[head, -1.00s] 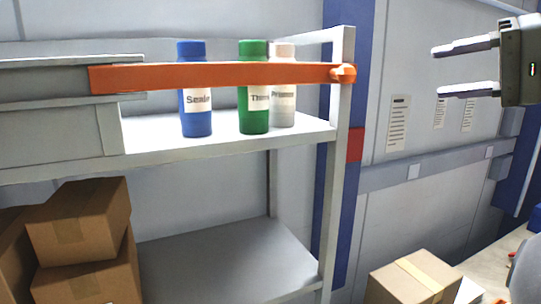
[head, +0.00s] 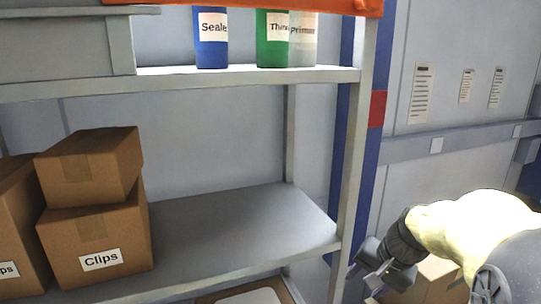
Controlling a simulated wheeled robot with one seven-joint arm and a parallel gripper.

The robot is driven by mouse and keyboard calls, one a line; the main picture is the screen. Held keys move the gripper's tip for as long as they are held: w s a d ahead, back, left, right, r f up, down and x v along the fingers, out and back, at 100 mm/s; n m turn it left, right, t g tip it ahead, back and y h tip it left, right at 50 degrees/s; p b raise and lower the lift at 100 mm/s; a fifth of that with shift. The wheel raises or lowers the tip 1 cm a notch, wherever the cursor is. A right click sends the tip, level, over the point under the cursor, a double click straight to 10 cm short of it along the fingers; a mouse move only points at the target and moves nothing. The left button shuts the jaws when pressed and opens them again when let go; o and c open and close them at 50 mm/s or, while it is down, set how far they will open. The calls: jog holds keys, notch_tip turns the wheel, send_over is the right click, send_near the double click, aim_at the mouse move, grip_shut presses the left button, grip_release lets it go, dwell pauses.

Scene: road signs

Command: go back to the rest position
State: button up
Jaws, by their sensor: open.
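My gripper (head: 366,279) is at the lower right of the head view, at the end of my bent arm. It is in front of the shelf's right post and a cardboard box, low in the picture. Its jaws are small and partly hard to make out, but they are apart, and I see nothing held between them. My pale arm link and a grey joint fill the lower right corner.
A grey shelf rack (head: 240,225) stands at left with an orange bar (head: 250,4) across its top. A blue bottle (head: 211,45), a green bottle (head: 271,45) and a white bottle (head: 303,45) stand on the upper shelf. Boxes (head: 95,245) sit lower left.

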jog(key=s+a+f+n+h+b, duration=0.1)
jog(key=s+a+f+n, duration=0.1)
jog(key=s+f, duration=0.3)
jog(key=s+a+f+n+g+h+b, duration=0.1)
jog(key=s+a+f+n+b, duration=0.1)
jog(key=f, duration=0.8)
jog(key=s+a+n, duration=0.1)
jog(key=s+n, duration=0.1)
jog(key=s, duration=0.1)
jog(key=shift+s+a+n+h, duration=0.2)
jog(key=shift+s+n+h, duration=0.1)
jog(key=shift+s+n, duration=0.1)
dwell(0.7)
